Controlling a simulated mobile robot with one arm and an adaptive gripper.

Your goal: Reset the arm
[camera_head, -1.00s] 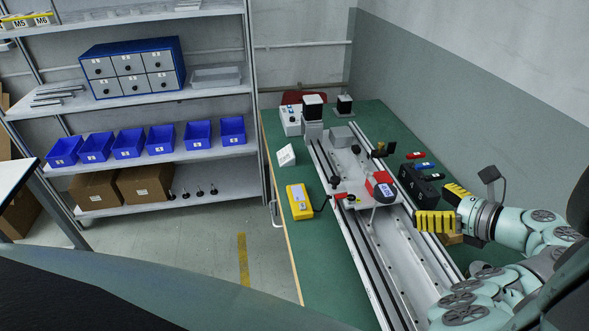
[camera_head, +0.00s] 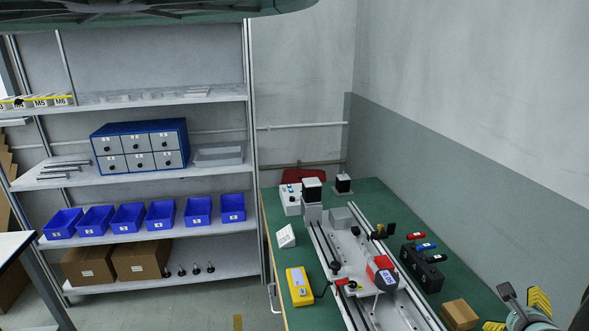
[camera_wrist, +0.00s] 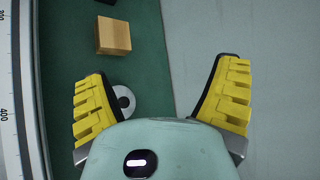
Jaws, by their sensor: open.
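My gripper (camera_wrist: 161,105) shows in the wrist view with its two yellow ribbed fingers spread wide and nothing between them. In the head view my gripper (camera_head: 515,312) is at the lower right corner, partly cut off by the frame edge. It is over the right side of the green bench (camera_head: 375,191), to the right of the gantry rail (camera_head: 323,240). A red and grey screwdriver unit (camera_head: 381,272) sits on the gantry carriage, apart from my gripper.
A wooden block (camera_head: 459,313) lies on the bench near my gripper; it also shows in the wrist view (camera_wrist: 114,36). A black case (camera_head: 421,268) and a yellow device (camera_head: 299,286) are on the bench. A shelf with blue bins (camera_head: 129,217) stands left. A grey wall bounds the right.

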